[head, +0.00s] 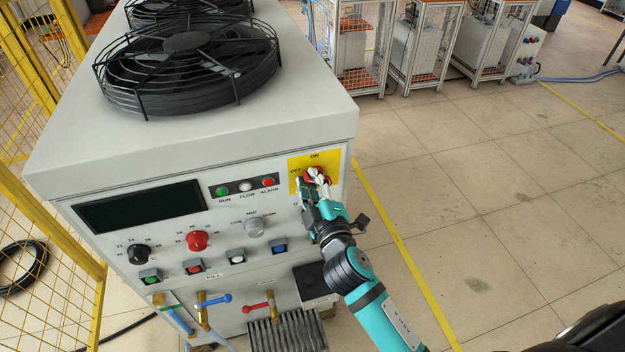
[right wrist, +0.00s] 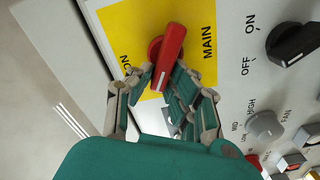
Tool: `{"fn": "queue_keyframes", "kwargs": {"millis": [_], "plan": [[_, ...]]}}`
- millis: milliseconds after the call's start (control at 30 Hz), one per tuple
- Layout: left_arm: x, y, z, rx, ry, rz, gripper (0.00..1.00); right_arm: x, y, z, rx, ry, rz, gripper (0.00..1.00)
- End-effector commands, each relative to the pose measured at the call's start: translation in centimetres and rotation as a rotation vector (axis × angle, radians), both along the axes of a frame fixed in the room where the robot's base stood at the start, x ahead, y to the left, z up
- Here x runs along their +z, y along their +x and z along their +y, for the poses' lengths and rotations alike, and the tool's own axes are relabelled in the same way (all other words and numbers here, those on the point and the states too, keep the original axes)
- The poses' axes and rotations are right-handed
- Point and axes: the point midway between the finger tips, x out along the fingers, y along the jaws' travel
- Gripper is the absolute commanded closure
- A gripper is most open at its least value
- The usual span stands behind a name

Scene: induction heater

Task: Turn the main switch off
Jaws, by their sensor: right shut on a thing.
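The main switch (head: 316,174) is a red rotary handle on a yellow plate (head: 299,163) at the upper right of the machine's front panel. ON is printed above it and OFF to its left. In the right wrist view the red handle (right wrist: 170,55) lies roughly parallel to the MAIN lettering, its white-marked end between my fingers. My right gripper (head: 317,182) is at the switch, shut on the handle; it also shows in the right wrist view (right wrist: 168,82). It hides part of the handle and plate in the head view. My left gripper is out of view.
A black ON/OFF knob (right wrist: 293,43) and a grey fan knob (right wrist: 265,124) sit on the panel nearby. Indicator lamps (head: 245,186) are left of the switch. A yellow mesh fence (head: 45,240) stands at left. The floor (head: 480,210) at right is open.

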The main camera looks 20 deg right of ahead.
Motion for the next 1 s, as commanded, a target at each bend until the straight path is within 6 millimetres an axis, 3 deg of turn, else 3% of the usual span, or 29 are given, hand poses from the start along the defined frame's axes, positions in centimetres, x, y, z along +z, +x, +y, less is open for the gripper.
{"fn": "queue_keyframes", "kwargs": {"millis": [400,433,600,867,1000], "plan": [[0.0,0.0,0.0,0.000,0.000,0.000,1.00,0.3,0.1,-0.1,-0.001,-0.008,-0.006,1.00],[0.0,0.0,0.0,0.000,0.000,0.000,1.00,0.3,0.1,-0.1,-0.001,-0.008,-0.006,0.83],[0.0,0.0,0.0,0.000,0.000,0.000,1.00,0.3,0.1,0.0,0.000,-0.007,-0.006,0.62],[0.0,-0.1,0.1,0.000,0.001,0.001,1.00,0.1,-0.1,0.0,0.000,-0.006,-0.002,0.62],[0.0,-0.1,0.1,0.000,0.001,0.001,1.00,0.0,-1.3,0.1,0.001,-0.004,0.000,0.62]]}}
